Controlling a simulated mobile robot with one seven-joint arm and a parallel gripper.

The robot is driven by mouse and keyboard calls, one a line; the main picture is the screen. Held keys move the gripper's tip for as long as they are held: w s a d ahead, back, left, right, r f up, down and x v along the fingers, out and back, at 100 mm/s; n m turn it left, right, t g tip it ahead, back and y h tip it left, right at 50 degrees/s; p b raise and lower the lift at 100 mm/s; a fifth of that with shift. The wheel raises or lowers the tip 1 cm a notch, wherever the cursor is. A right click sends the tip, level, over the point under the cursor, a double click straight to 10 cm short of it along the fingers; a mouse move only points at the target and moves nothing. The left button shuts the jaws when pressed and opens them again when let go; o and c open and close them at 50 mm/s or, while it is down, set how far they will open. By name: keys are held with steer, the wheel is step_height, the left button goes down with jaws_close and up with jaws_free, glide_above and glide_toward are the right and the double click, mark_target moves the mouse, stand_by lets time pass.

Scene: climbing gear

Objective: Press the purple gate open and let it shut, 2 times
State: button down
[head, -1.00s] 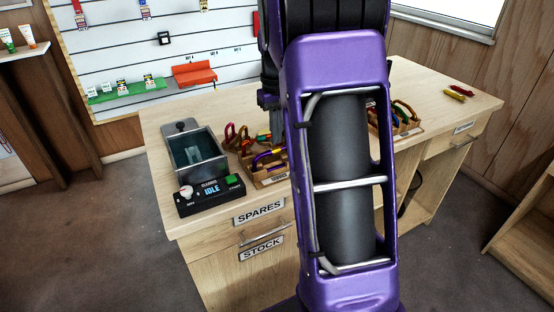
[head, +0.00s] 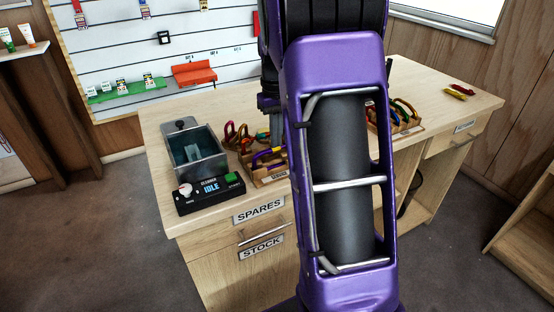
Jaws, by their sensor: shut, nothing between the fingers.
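A wooden tray (head: 262,182) with a small label on its front stands on the bench, left of my arm. In it stand carabiners; a purple piece (head: 262,155) with yellow beside it shows near the tray's back, close to my arm. I cannot make out its gate or whether that gate is open. My gripper (head: 276,136) points down just above and behind the purple piece, shut with nothing between the fingers. My arm's purple link hides part of the gripper and the right of the tray. Whether the fingertips touch the carabiner is not clear.
A grey open-topped tank (head: 196,166) and a black control box (head: 211,194) reading IDLE stand left of the tray. Loose carabiners (head: 236,133) lie behind it. Another carabiner tray (head: 405,127) stands right of my arm. The bench's right side is mostly clear.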

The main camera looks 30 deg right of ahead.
steer(key=shift+s+f, duration=0.1)
steer(key=shift+f, duration=0.45)
step_height(320, 180, up, 5)
steer(key=p, duration=0.3)
steer(key=shift+p, duration=0.4)
steer(key=shift+r, duration=1.05)
steer(key=shift+r, duration=0.1)
step_height(320, 180, down, 3)
steer(key=b, duration=0.4)
steer(key=shift+b, duration=0.3)
steer(key=shift+f+b, duration=0.3)
steer(key=shift+f, duration=0.5)
steer(key=shift+f, duration=0.2)
stand_by(1.1)
